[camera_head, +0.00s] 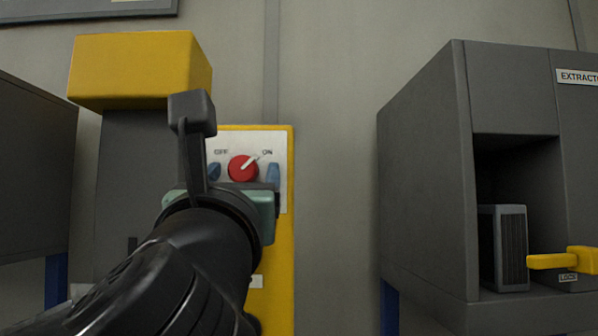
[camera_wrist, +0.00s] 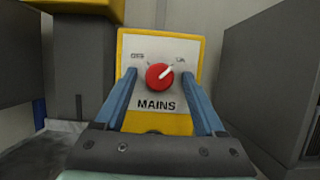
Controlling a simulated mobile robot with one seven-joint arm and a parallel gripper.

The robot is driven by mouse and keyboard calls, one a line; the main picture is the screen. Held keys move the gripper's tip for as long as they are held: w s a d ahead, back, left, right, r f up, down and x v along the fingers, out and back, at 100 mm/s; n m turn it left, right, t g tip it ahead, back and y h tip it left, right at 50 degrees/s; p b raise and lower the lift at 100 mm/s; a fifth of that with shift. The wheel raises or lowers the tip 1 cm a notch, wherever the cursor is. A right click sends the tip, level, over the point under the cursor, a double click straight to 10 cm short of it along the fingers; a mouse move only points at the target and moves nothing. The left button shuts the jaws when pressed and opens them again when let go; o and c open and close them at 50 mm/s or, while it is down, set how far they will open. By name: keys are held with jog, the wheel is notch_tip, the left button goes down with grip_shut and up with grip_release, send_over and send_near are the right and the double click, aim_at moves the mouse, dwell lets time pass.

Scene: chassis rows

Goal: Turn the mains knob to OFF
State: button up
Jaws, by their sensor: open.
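The mains knob (camera_head: 243,169) is a round red knob with a white pointer line, on a white plate (camera_head: 277,143) marked OFF at the left and ON at the right. Its pointer is at ON. In the wrist view the red knob (camera_wrist: 159,76) sits above the word MAINS, its pointer tilted to the upper right. My gripper (camera_head: 244,172) is open, and its two blue fingers show on either side of the knob in both views. In the wrist view my gripper (camera_wrist: 159,88) has nothing between its fingertips that it touches; the distance to the knob is hard to tell.
The plate is on a yellow panel (camera_head: 284,270) against the wall. A grey column with a yellow block on top (camera_head: 135,70) stands left of it. A grey extractor cabinet (camera_head: 425,180) with an open bay and a yellow handle (camera_head: 560,261) stands at the right.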

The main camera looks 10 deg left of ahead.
jog(key=shift+s+r, duration=0.15)
jog(key=shift+s, duration=0.35)
jog(key=shift+c, duration=1.1)
grip_shut()
